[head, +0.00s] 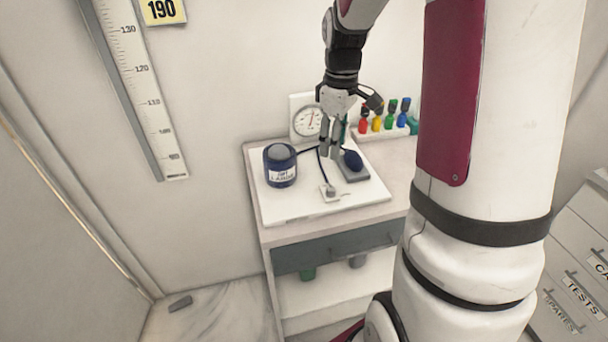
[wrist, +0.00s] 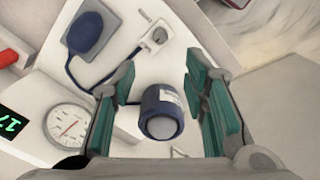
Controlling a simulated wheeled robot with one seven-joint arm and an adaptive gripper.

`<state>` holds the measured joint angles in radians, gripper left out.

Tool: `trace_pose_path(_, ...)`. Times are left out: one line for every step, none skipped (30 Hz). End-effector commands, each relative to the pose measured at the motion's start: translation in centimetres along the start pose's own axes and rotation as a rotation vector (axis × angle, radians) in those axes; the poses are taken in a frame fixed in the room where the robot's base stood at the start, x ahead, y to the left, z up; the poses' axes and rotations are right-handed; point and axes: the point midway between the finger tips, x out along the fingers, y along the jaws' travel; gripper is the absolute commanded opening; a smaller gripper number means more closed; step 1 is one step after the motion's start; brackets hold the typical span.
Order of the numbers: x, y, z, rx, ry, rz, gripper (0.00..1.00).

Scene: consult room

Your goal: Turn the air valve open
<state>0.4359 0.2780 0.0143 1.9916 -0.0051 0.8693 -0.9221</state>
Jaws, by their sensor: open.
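The air valve, a small metal knob on a white plate (head: 328,191), sits at the front of the white board, with a dark hose running to it. In the wrist view the knob (wrist: 158,36) shows beyond my fingertips. My gripper (head: 331,155) points down above the board, behind the valve in the head view. In the wrist view its teal-padded fingers (wrist: 160,75) are apart with nothing held between them. The dark blue cuff roll (head: 280,166) stands left of the valve. The blue bulb (head: 352,160) rests on a grey pad to the right.
A round gauge (head: 306,122) stands at the back of the white board (head: 375,189). Several coloured bottles (head: 390,117) stand in a rack at the back right. A grey drawer (head: 300,257) is below the top. A wall ruler (head: 135,85) hangs at left.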

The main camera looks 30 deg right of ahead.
Motion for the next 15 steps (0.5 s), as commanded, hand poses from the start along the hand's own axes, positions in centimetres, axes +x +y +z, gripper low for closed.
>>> trace_pose_path(0.4,0.2,0.0,-0.002,-0.002,-0.003,0.41)
trace_pose_path(0.6,0.2,0.0,-0.003,-0.003,-0.004,0.41)
trace_pose_path(0.8,0.2,0.1,-0.004,-0.003,-0.005,0.41)
trace_pose_path(1.1,0.2,0.1,-0.004,-0.003,-0.005,0.41)
trace_pose_path(1.4,0.2,0.1,-0.004,-0.003,-0.005,0.41)
trace_pose_path(1.9,0.1,0.1,-0.004,-0.005,-0.006,0.41)
trace_pose_path(2.4,0.1,0.1,-0.004,-0.005,-0.006,0.41)
trace_pose_path(2.9,0.1,0.1,-0.004,-0.004,-0.006,0.41)
trace_pose_path(3.7,0.1,0.1,-0.003,-0.005,-0.007,0.41)
trace_pose_path(4.3,0.0,0.1,-0.003,-0.005,-0.008,0.41)
trace_pose_path(4.9,0.0,0.1,-0.003,-0.005,-0.007,0.41)
trace_pose_path(5.7,0.0,0.1,-0.003,-0.005,-0.008,0.41)
trace_pose_path(6.3,0.0,0.1,-0.003,-0.005,-0.007,0.41)
trace_pose_path(6.8,0.0,0.1,-0.003,-0.005,-0.007,0.41)
trace_pose_path(7.7,0.0,0.1,-0.003,-0.005,-0.007,0.41)
